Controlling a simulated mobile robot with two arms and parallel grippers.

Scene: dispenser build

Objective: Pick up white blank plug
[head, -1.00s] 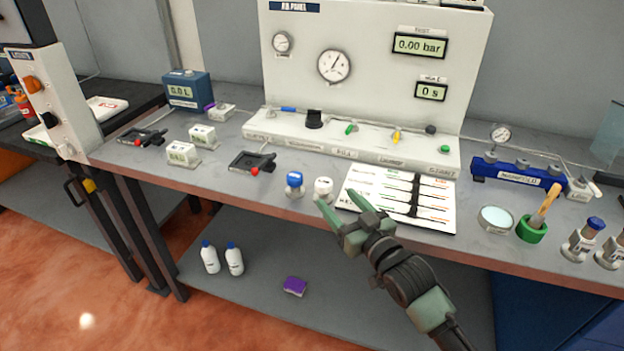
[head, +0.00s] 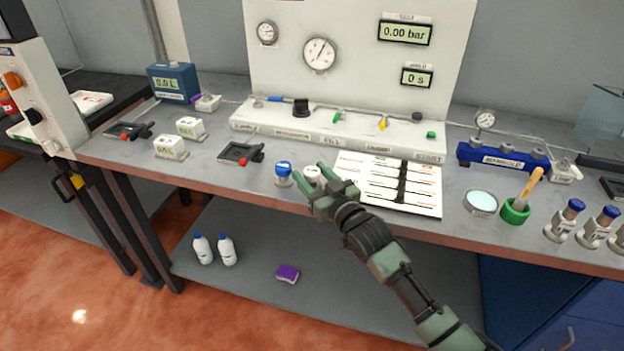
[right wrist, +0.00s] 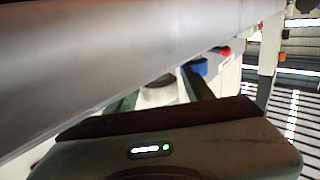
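The white blank plug (head: 312,173) stands upright near the front edge of the bench, just right of the blue-capped plug (head: 283,174). My right gripper (head: 309,177) is open at the white plug, with one finger on its left and the other at its right in the head view. The fingers partly hide the plug's lower part. In the right wrist view the white plug (right wrist: 158,92) shows between the two spread fingers, and the blue cap (right wrist: 198,67) lies just beyond the right finger. I cannot tell whether either finger touches the plug. My left gripper is not in view.
A white card with printed rows (head: 350,165) lies just right of the plug. A black device with a red knob (head: 240,153) stands to the left. The panel's ledge (head: 330,143) runs behind. The bench's front edge is close below the gripper.

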